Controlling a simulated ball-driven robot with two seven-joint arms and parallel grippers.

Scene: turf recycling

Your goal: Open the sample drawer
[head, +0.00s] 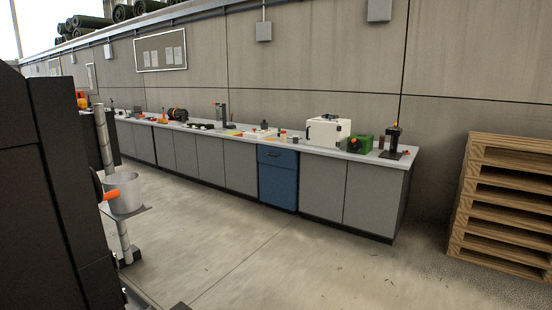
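A blue drawer (278,157) with a dark handle sits at the top of a blue cabinet (278,187), set in a long row of grey cabinets under the worktop. The drawer front looks flush with the cabinet, so it appears closed. It is across the floor from me, several steps away. Neither of my grippers shows in the head view.
The worktop (290,143) carries a white box-shaped device (328,132), a green machine (360,145) and small tools. Stacked wooden pallets (503,195) stand at the right. A dark structure with a metal cup (123,192) fills the left. The concrete floor (270,250) between is clear.

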